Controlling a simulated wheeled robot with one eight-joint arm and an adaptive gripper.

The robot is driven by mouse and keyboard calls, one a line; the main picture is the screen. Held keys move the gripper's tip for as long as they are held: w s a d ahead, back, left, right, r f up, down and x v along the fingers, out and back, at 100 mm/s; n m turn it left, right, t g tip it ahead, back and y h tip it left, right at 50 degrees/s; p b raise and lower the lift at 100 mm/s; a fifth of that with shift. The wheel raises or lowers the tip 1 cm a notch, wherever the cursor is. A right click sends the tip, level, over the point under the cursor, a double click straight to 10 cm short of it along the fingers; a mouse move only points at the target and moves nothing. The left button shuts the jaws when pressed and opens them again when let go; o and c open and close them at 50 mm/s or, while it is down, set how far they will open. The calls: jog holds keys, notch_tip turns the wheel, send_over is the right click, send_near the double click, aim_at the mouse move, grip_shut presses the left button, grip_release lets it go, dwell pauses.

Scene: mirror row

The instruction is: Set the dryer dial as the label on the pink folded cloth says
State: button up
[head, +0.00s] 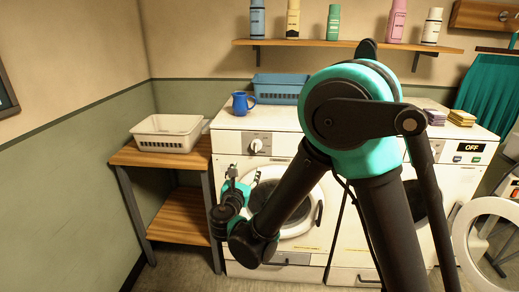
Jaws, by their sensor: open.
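A round white dial (256,146) is on the front panel of the left white machine (285,143). I cannot read its marks. My gripper (236,173) is open and empty, in front of that machine, below and left of the dial and apart from it. Two small stacks of folded cloth lie on top of the right machine: a purplish one (436,117) and a yellowish one (461,118). I cannot pick out a pink cloth or a readable label on them. The right machine's panel has a display (471,148) reading OFF. My arm hides part of both machines.
A pale basket (167,132) is on the wooden table (187,158) at left. Bottles line the wall shelf (349,44). A round door (486,235) stands open at lower right.

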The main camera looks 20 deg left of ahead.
aim_at(255, 148)
jog(key=w, duration=0.5)
jog(key=w+a, duration=0.1)
jog(key=w, duration=0.5)
jog(key=w+a, duration=0.1)
jog(key=w, duration=0.4)
jog(key=shift+w+a, duration=0.25)
jog(key=shift+w, duration=0.05)
jog(key=c, duration=1.2)
